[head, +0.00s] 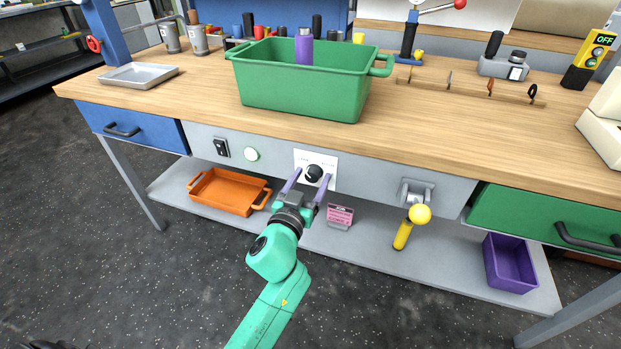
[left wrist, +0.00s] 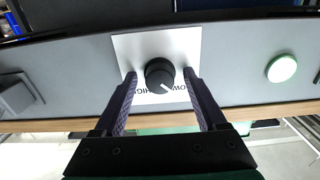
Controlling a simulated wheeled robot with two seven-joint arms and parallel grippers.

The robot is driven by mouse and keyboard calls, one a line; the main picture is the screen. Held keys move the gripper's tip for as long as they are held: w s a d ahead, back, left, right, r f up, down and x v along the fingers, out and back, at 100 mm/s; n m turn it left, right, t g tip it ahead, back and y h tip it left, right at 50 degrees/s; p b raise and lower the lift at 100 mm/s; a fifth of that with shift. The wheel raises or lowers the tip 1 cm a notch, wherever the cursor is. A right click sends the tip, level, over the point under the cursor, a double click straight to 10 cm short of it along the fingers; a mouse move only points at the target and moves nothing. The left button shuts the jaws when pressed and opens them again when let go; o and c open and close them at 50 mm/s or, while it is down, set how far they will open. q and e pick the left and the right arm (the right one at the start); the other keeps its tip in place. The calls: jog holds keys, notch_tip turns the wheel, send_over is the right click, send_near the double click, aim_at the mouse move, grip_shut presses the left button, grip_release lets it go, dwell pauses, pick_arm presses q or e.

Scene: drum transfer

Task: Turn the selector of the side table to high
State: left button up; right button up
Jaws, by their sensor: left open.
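The selector is a black round knob (head: 314,172) on a white plate (head: 330,162) in the grey front panel of the side table (head: 400,150). The knob also shows in the left wrist view (left wrist: 158,70), where the picture is upside down. Its white mark points down and right there, toward the word that seems to read LOW; HIGH is partly hidden on the other side. My left gripper (head: 307,180) is open, one finger on each side of the knob. In the left wrist view, gaps show between the fingers (left wrist: 160,78) and the knob. My right gripper is not in view.
Left of the plate are a round pale button (head: 251,154) and a black rocker switch (head: 221,147). To the right is a yellow-knobbed lever (head: 420,213). A green crate (head: 300,92) stands on the tabletop above. An orange tray (head: 228,192) sits on the lower shelf.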

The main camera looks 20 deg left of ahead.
pick_arm(q)
grip_shut()
jog(key=shift+m, duration=0.3)
jog(key=m, duration=0.9)
jog(key=shift+p, duration=0.4)
jog(key=m, duration=0.2)
jog(key=shift+m, duration=0.4)
jog(key=m, duration=0.3)
jog(key=shift+m+p, duration=0.3)
jog(key=shift+m, duration=0.9)
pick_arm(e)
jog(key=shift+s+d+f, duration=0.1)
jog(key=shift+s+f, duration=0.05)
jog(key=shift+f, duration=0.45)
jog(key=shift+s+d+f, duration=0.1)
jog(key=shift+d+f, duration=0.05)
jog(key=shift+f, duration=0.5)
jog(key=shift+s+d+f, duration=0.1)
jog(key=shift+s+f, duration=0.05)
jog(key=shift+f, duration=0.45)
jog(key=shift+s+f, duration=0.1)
